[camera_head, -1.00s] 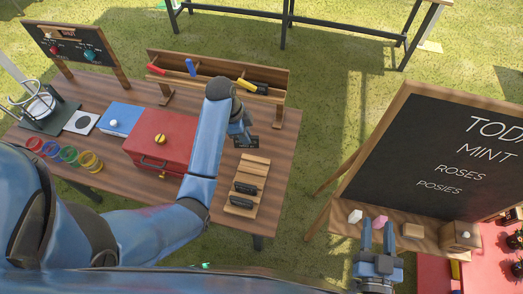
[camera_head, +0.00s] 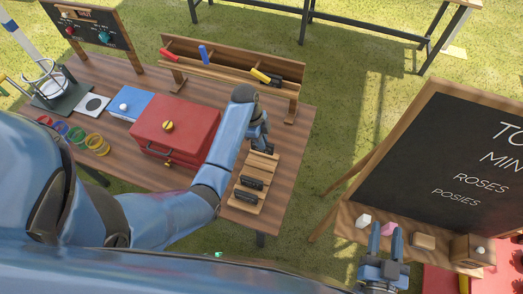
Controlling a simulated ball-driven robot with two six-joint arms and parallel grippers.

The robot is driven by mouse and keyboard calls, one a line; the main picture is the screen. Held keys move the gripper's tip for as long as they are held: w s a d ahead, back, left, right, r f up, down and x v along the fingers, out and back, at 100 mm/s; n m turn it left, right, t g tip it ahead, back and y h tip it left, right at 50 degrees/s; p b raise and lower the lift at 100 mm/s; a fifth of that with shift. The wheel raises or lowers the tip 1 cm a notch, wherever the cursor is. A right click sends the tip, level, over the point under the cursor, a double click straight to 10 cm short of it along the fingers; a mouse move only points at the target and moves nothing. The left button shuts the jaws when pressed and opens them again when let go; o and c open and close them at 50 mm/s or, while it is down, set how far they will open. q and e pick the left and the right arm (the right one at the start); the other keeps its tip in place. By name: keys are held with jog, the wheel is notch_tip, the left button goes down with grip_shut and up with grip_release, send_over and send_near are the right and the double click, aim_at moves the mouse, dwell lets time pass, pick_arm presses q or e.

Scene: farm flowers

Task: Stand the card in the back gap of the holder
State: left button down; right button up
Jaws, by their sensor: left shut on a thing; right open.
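The wooden holder (camera_head: 263,168) lies on the right part of the wooden table, with slats across it. Two dark pieces sit in its middle and front gaps, one in the middle (camera_head: 251,183) and one in front (camera_head: 245,196). My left gripper (camera_head: 263,147) is at the back end of the holder, shut on a small dark thing that looks like the card. My arm and gripper hide most of it, and I cannot tell whether it is in the back gap or above it. My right gripper (camera_head: 385,238) is open and empty, in front of the chalkboard's ledge.
A red box (camera_head: 177,126) with a yellow knob stands left of my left arm. A blue box (camera_head: 133,104), coloured rings (camera_head: 77,134) and a long rack (camera_head: 225,70) with coloured pieces are on the table. A chalkboard (camera_head: 440,150) stands at the right.

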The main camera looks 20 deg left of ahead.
aim_at(261, 151)
pick_arm(q)
notch_tip(261, 151, down, 3)
jog(key=shift+s+r, duration=0.1)
jog(key=shift+a+x, duration=0.2)
jog(key=shift+x, duration=0.7)
jog(key=shift+a+x, duration=0.25)
jog(key=shift+x, duration=0.7)
jog(key=shift+f, duration=0.3)
jog(key=shift+f, duration=0.1)
jog(key=c, duration=1.1)
grip_release()
